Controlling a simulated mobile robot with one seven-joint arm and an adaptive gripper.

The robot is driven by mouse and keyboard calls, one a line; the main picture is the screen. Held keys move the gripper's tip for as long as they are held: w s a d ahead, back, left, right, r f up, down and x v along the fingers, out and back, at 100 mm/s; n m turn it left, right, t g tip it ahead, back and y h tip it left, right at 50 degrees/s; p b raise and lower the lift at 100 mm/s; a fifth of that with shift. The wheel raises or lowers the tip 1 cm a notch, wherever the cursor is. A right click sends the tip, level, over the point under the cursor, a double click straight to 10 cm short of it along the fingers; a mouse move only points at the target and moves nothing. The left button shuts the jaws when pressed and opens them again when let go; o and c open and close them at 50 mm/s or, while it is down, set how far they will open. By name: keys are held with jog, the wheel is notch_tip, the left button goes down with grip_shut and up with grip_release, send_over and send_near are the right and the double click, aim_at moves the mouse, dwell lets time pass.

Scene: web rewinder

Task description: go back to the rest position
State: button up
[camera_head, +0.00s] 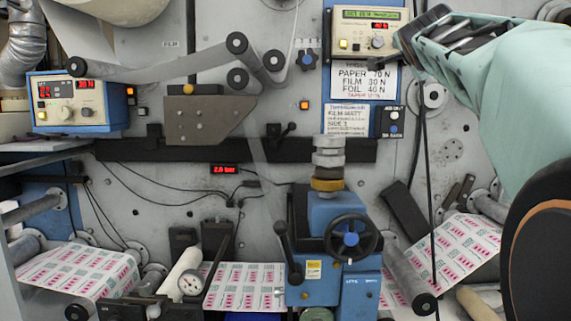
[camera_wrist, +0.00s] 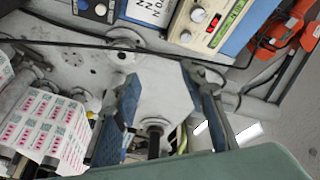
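My gripper (camera_head: 424,32) is at the upper right in the head view, raised in front of the machine panel and close to the right edge of the tension controller (camera_head: 362,30). In the wrist view my gripper (camera_wrist: 162,84) shows its two blue-grey fingers well apart. A pale plate and a dark shaft (camera_wrist: 154,140) show between and behind the fingers; I see nothing clearly held. My pale green arm comes in from the right and hides part of the panel.
A blue block with a black handwheel (camera_head: 351,238) stands at lower centre. A blue-framed display box (camera_head: 78,102) is at left. Printed web (camera_head: 245,284) runs along the bottom. The wrist view shows orange parts (camera_wrist: 272,38) at upper right and a black cable crossing.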

jog(key=d+f+n+g+y, duration=0.1)
jog(key=d+f+g, duration=0.3)
jog(key=f, duration=0.8)
jog(key=s+a+f+n+g+y+p, duration=0.1)
jog(key=s+a+f+n, duration=0.3)
jog(key=s+f, duration=0.7)
jog(key=s+a+f+n+g+y+p, duration=0.1)
jog(key=s+a+f+n+g, duration=0.3)
jog(key=s+a+f, duration=0.4)
jog(key=s+a+f+n+g+y+p, duration=0.1)
jog(key=s+a+f+n+g+y, duration=0.2)
jog(key=s+f, duration=1.2)
jog(key=a+f+n, duration=0.1)
jog(key=a+n, duration=0.2)
jog(key=shift+s, duration=0.25)
